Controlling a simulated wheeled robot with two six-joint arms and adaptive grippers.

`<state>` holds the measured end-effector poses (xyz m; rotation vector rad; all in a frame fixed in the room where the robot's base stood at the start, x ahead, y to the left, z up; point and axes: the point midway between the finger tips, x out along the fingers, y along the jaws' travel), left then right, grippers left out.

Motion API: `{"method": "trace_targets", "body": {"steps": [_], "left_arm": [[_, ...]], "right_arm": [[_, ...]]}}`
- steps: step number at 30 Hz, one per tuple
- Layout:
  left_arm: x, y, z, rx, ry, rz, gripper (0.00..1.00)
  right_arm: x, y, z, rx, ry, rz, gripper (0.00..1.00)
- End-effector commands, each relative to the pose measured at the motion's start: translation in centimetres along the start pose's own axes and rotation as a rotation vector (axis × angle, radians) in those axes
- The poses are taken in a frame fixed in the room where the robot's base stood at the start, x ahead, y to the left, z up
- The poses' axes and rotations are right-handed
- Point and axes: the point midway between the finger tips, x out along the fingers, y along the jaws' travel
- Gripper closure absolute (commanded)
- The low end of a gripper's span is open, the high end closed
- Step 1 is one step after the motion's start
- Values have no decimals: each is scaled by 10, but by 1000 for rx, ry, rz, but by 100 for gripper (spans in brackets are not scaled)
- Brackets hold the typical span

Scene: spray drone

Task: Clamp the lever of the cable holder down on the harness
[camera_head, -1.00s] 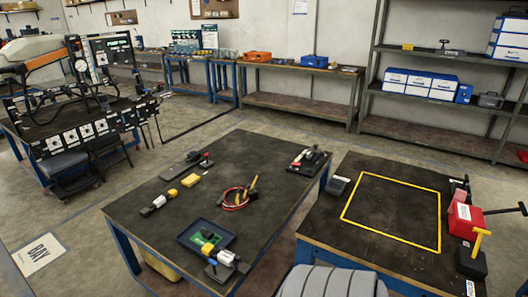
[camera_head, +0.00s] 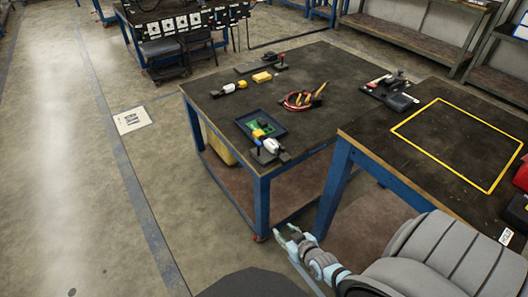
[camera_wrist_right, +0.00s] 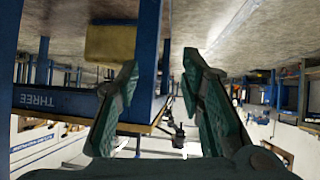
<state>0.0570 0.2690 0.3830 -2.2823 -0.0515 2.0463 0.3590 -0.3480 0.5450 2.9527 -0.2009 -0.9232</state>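On the dark workbench (camera_head: 330,62), a flat dark fixture with a small upright part (camera_head: 265,64) lies at the back left. A black device with a pale part (camera_head: 390,90) sits at the right edge. A red looped cable (camera_head: 296,103) with yellow-handled tools lies mid-bench. At this size I cannot tell which piece is the cable holder, or its lever's position. My right gripper (camera_head: 288,238) is low in front of the benches, away from these things. In the right wrist view its fingers (camera_wrist_right: 162,82) are spread and empty. My left gripper is out of view.
A second bench with a yellow outlined square (camera_head: 460,140) stands close at right.

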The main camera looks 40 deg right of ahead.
Motion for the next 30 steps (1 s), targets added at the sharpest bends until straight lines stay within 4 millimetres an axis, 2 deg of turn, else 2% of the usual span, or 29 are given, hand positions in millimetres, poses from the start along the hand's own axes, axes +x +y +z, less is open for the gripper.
{"method": "trace_targets", "body": {"steps": [1, 3, 6, 7, 11, 18, 22, 25, 30], "left_arm": [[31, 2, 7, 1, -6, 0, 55], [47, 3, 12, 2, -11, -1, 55], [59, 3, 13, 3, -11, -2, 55], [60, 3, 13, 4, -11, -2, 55], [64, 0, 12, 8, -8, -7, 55], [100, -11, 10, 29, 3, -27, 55], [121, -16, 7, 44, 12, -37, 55], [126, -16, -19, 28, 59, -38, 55], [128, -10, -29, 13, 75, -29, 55]], "right_arm": [[23, 10, -44, 20, 166, 17, 64], [26, 25, -115, 56, 372, 44, 64], [15, 39, -178, 97, 551, 70, 64], [13, 41, -189, 105, 580, 75, 64], [21, 45, -209, 114, 607, 80, 64], [80, 52, -243, 115, 604, 80, 64], [107, 55, -261, 115, 602, 79, 64], [118, 57, -270, 114, 599, 79, 64], [125, 58, -278, 113, 598, 78, 64]]}}
